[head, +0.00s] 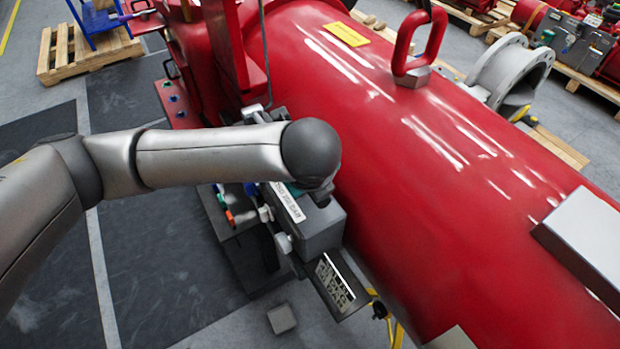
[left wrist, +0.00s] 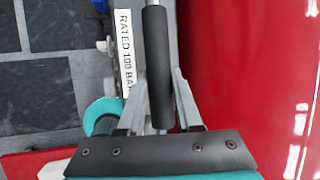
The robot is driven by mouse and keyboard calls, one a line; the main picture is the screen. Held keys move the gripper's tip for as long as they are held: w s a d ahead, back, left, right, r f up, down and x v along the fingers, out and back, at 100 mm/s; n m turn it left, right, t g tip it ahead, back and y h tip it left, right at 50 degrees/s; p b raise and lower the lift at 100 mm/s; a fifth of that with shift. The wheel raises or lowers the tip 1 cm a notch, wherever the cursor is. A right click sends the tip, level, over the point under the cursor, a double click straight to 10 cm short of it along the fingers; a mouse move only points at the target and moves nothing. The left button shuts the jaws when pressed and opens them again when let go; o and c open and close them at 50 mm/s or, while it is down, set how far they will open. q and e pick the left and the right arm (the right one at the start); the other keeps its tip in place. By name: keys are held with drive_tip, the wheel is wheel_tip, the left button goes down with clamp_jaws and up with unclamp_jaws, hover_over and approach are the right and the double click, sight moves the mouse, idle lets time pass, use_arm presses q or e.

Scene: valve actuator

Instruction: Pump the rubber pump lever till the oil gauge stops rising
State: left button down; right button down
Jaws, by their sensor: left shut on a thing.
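The rubber pump lever (left wrist: 157,50) is a black cylinder on a metal rod, running up the middle of the left wrist view. My left gripper (left wrist: 159,85) is shut on it, with one grey finger on each side. In the head view my arm and dark wrist cover most of the gripper and the lever. The lever belongs to a grey pump unit (head: 322,224) on the side of the red actuator. A white "RATED 100 BAR" label (left wrist: 125,52) is beside the lever. I cannot make out the oil gauge. My right gripper is not in view.
The large red actuator cylinder (head: 440,150) fills the space right of the lever. A red lifting ring (head: 419,40) stands on its top. A dark plate with markings (head: 336,285) juts out below the pump unit. The dark floor mat (head: 150,260) at the left is clear.

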use_arm(q)
drive_tip(key=shift+f, duration=0.1)
drive_tip(key=c, duration=0.6)
unclamp_jaws()
drive_tip(key=shift+r, duration=0.2)
drive_tip(key=p+v, duration=0.2)
drive_tip(key=v, duration=1.3)
